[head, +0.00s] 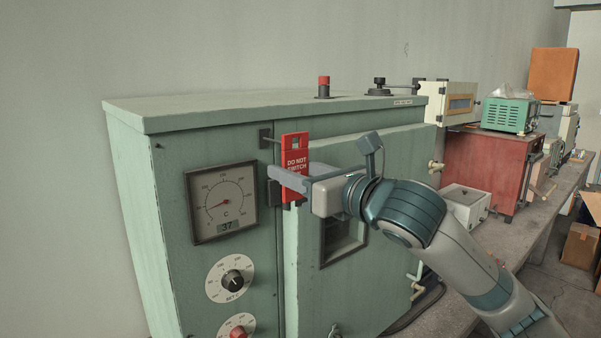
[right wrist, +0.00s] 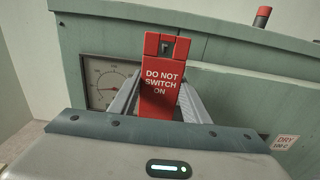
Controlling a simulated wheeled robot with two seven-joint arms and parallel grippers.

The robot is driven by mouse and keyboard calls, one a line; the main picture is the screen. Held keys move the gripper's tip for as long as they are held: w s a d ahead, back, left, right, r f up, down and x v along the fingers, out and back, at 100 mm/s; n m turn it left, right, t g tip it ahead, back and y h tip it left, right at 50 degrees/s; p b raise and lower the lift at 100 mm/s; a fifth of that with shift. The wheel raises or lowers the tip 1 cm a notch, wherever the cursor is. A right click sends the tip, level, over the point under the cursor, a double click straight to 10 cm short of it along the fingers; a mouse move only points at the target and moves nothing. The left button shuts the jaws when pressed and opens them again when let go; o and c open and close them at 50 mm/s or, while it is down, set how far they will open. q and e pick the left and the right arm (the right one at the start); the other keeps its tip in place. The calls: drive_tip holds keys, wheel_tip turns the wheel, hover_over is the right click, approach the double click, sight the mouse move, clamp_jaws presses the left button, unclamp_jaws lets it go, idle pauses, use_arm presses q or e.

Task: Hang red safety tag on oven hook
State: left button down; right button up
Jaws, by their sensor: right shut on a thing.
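The red safety tag (head: 294,158) is upright in front of the green oven (head: 300,113), its "DO NOT SWITCH ON" text facing out. It also shows in the right wrist view (right wrist: 161,85), with a square hole near its top. My right gripper (head: 287,180) is shut on the tag's lower part. The oven hook (head: 265,138) is a dark plate with a thin rod reaching right, close to the tag's top left edge. I cannot tell whether the rod passes through the hole. My left gripper is not in view.
A temperature dial (head: 222,202) and a knob (head: 232,280) are on the oven front, left of the tag. A red-capped post (head: 323,87) stands on the oven top. A red cabinet (head: 485,168) and other equipment stand along the bench to the right.

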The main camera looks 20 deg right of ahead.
drive_tip(key=shift+w+a+f, duration=0.2)
drive_tip(key=shift+w+a, duration=0.05)
drive_tip(key=shift+w, duration=0.4)
drive_tip(key=shift+w+a+f, duration=0.15)
drive_tip(key=shift+w+a, duration=0.05)
drive_tip(key=shift+w, duration=0.5)
drive_tip(key=shift+w+a+f, duration=0.2)
drive_tip(key=shift+w+a, duration=0.05)
drive_tip(key=shift+w, duration=0.4)
drive_tip(key=o, duration=1.2)
drive_tip(key=shift+a, duration=0.15)
drive_tip(key=shift+a+r, duration=0.1)
